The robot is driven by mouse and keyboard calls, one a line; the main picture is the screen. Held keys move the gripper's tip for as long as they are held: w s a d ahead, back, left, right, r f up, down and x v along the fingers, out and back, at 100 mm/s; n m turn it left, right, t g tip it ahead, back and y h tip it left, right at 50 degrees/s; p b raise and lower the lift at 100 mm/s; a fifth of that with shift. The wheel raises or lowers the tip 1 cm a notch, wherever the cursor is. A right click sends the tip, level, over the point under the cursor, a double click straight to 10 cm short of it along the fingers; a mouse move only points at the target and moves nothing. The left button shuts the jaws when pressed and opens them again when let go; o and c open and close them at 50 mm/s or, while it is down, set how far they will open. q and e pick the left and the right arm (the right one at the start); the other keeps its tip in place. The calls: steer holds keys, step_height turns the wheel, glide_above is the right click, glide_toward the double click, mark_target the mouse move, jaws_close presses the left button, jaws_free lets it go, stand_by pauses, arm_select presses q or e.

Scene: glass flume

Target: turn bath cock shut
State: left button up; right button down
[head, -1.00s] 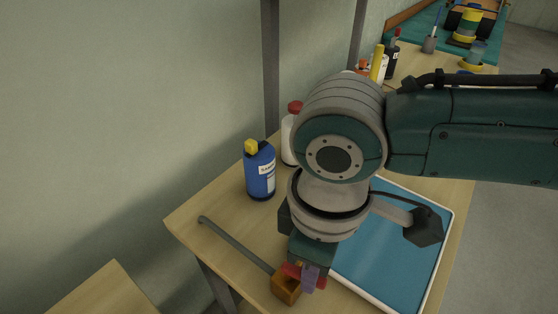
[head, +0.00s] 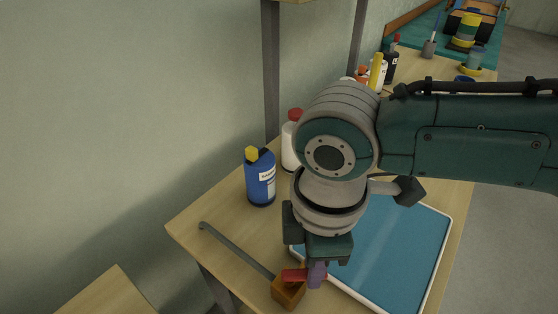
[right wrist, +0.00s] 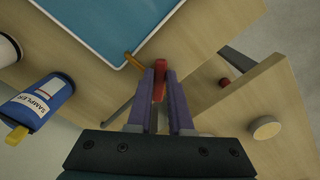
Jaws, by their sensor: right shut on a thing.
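The cock is a brass-coloured block (head: 288,293) at the front edge of the wooden table, with a long grey pipe (head: 236,248) running back to the left. Its red handle (head: 293,275) lies across the top of the block, roughly sideways in the head view. My right gripper (head: 317,275) has purple fingers and is shut on the red handle. In the right wrist view, the red handle (right wrist: 159,79) sits between the fingertips (right wrist: 160,90), and a brass-coloured piece (right wrist: 133,60) shows just beyond. The fingers hide part of the handle. My left gripper is not in view.
A blue tray-like surface with a pale rim (head: 447,245) lies right beside the gripper. A blue labelled bottle (head: 260,178) and a white red-capped bottle (head: 291,145) stand behind. A grey post (head: 271,70) rises at the back. Another wooden surface (head: 105,292) is at lower left.

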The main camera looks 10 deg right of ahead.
steer(key=n, duration=0.2)
steer(key=w+n, duration=0.1)
steer(key=n, duration=0.2)
steer(key=shift+w+a+n+b, duration=0.1)
steer(key=shift+w+n+b, duration=0.15)
steer(key=shift+n+b, duration=0.05)
steer(key=shift+w+a+n+b, duration=0.15)
steer(key=shift+w+n+b, duration=0.1)
steer(key=shift+n, duration=0.85)
steer(key=shift+w+a+n+b, duration=0.1)
steer(key=shift+w+n+b, duration=0.15)
steer(key=shift+n, duration=0.85)
steer(key=c, duration=0.8)
jaws_free()
steer(key=shift+r, duration=0.1)
step_height(320, 180, up, 10)
steer(key=shift+f+p, duration=0.1)
steer(key=shift+p, duration=0.55)
